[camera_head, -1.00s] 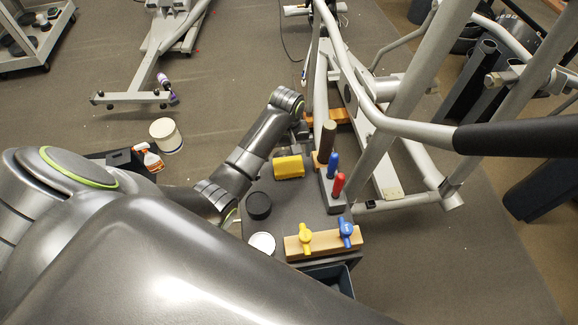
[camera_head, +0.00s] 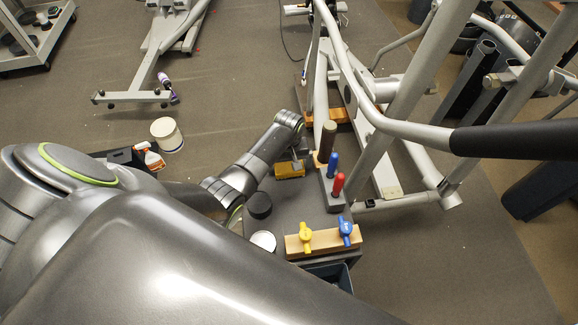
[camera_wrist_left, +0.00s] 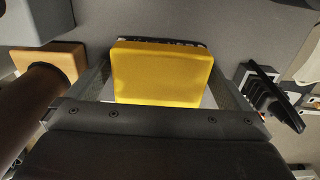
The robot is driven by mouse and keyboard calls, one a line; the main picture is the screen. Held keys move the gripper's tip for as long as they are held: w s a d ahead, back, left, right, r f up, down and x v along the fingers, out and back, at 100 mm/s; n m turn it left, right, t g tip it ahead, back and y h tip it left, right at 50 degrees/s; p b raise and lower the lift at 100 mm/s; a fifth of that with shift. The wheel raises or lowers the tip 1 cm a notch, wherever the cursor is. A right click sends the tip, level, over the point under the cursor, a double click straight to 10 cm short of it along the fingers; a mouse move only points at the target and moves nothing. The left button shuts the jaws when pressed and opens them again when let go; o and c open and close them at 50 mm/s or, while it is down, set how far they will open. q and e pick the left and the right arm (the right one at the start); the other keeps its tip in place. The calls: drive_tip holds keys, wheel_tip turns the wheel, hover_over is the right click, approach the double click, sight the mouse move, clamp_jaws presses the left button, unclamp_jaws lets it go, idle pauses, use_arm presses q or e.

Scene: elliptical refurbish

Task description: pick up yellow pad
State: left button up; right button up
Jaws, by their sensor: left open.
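The yellow pad (camera_head: 290,169) lies on the grey table top at its far end. In the head view my left gripper (camera_head: 296,161) is just above the pad and partly covers it. In the left wrist view the yellow pad (camera_wrist_left: 162,74) is in the middle, between the two fingers of my left gripper (camera_wrist_left: 165,85). The gripper is open, with one finger on each side of the pad. A dark strip shows along the pad's far edge. My right gripper is not in view.
A dark cylinder (camera_head: 326,142) on a wooden base stands close beside the pad. Blue (camera_head: 333,165) and red (camera_head: 338,185) handles stand in a grey block nearby. A black round item (camera_head: 259,205) and a white lid (camera_head: 263,241) sit on the table (camera_head: 290,212). The exercise machine (camera_head: 410,100) rises on the right.

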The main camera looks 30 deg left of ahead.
sight(289, 164)
use_arm(q)
drive_tip(key=c, duration=0.9)
drive_tip(key=shift+r+b, duration=0.35)
drive_tip(key=shift+r, duration=4.7)
